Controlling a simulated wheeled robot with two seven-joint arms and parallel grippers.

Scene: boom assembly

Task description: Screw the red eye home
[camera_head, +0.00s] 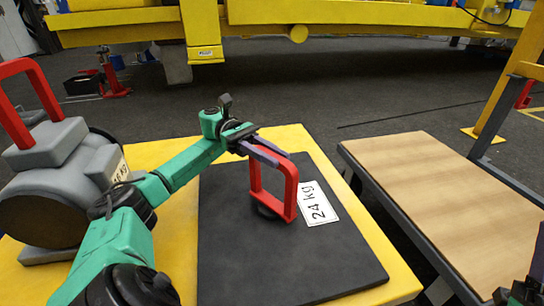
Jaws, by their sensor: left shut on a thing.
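The red eye (291,190) is a rectangular red loop, upright over the black slab (225,262), by the white "24 kg" label (319,203). A dark round part shows at its foot; I cannot tell how far it is seated in the slab. My left gripper (270,150) comes from the left, its purple fingers shut on the top of the red eye.
The slab lies on a yellow platform (372,248). A grey machine (50,185) with another red loop (40,88) stands at left. A wood-topped table (450,190) is at right, beside a yellow post (508,85). A yellow beam crosses the back; dark floor lies open between.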

